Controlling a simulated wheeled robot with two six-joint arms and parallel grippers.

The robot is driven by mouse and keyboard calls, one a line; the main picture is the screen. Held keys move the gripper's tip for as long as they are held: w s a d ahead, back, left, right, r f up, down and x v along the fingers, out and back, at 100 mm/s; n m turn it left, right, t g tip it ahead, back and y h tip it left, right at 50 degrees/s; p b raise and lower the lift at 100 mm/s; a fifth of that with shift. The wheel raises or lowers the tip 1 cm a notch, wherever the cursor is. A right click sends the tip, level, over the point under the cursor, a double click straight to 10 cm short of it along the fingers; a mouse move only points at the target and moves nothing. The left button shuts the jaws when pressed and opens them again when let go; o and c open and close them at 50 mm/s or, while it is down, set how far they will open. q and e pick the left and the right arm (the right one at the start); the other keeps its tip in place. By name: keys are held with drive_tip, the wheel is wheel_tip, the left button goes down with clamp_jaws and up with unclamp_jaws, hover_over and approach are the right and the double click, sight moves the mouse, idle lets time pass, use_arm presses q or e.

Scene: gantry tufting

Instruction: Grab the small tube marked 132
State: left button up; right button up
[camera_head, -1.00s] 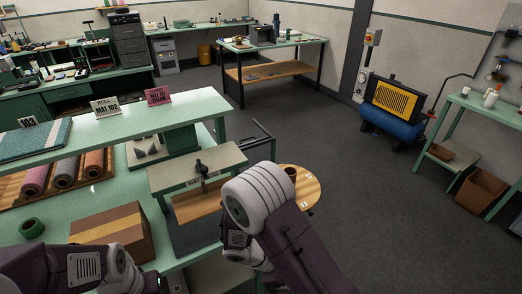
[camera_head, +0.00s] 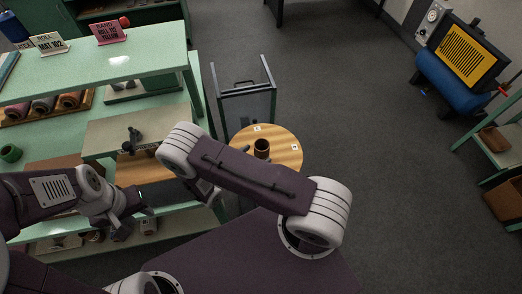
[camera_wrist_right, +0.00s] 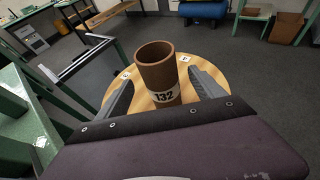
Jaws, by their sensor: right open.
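The small tube is a brown, open-topped cylinder with a white band reading 132, upright in the right wrist view (camera_wrist_right: 158,72). It stands on a round wooden top (camera_wrist_right: 116,97). In the head view the tube (camera_head: 261,148) stands near the middle of that top (camera_head: 284,163). My right gripper (camera_wrist_right: 163,80) is open, with a finger to each side of the tube in the picture; I cannot tell whether they touch it. In the head view my right arm mostly hides this gripper. My left gripper (camera_head: 130,222) is left of it, near the lower shelf, its opening unclear.
White labels (camera_head: 257,128) lie on the round top. A dark-framed cart (camera_head: 245,100) stands behind it. A green bench (camera_head: 150,62) with rolls and signs is at left. A blue compressor (camera_head: 447,82) is at far right. Grey floor (camera_head: 350,110) is open between.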

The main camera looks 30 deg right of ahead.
sight(263, 143)
drive_tip(key=x, duration=0.3)
drive_tip(key=shift+s+d+r, duration=0.1)
drive_tip(key=shift+r, duration=0.1)
drive_tip(key=x, duration=0.1)
drive_tip(key=p+x, duration=0.2)
drive_tip(key=shift+w+d+r, duration=0.15)
drive_tip(key=shift+w+d, duration=0.1)
drive_tip(key=shift+d, duration=0.05)
drive_tip(key=shift+w+d+f, duration=0.2)
drive_tip(key=shift+d+f, duration=0.05)
drive_tip(key=shift+d, duration=0.05)
use_arm(q)
drive_tip(key=r, duration=0.2)
drive_tip(key=shift+w+d+r, duration=0.1)
drive_tip(key=shift+d+r, duration=0.2)
drive_tip(key=shift+d, duration=0.1)
use_arm(e)
drive_tip(key=c, duration=1.5)
